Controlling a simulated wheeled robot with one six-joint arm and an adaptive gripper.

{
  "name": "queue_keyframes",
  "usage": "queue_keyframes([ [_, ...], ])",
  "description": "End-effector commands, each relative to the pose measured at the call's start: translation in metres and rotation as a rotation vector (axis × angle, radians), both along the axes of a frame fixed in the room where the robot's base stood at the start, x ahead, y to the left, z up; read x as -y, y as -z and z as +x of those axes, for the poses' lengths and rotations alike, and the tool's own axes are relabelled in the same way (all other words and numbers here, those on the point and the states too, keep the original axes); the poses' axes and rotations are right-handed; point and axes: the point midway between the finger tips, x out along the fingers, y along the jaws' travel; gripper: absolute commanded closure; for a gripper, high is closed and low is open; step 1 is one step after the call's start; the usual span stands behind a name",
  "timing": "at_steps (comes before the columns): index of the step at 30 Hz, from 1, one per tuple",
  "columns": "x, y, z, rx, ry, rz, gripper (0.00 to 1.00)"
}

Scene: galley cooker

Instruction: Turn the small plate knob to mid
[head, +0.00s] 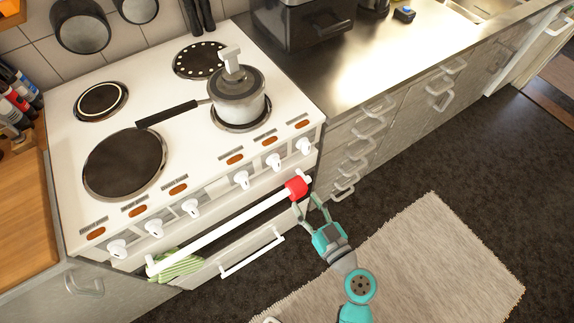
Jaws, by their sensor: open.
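The white cooker (235,143) has a row of white knobs along its front edge. They include a far-left knob (117,249), a middle knob (241,179) and a far-right knob (303,146). I cannot tell which belongs to the small plate, nor read their settings. A small plate with a pale ring (100,101) is at the back left. My gripper (308,200) is open, in front of the cooker's right side, below the right-hand knobs. Its fingers are close to a red piece (296,187) on the white oven rail; I cannot tell whether they touch.
A lidded pot (238,100) stands on the front right plate. A green striped towel (176,266) hangs on the rail's left end. Drawer handles (352,165) stick out at right. The rug (420,260) is clear.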

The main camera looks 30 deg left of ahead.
Motion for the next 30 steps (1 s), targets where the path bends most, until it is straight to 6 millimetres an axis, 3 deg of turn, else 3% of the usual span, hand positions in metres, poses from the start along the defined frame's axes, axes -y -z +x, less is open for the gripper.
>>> queue_keyframes([
  [6,-0.025,-0.018,0.006,0.050,-0.072,0.037,0.53],
  [11,-0.040,-0.019,0.011,0.052,-0.077,0.038,0.53],
  [24,-0.106,-0.018,0.039,0.051,-0.073,0.037,0.53],
  [30,-0.120,-0.018,0.045,0.050,-0.072,0.037,0.53],
])
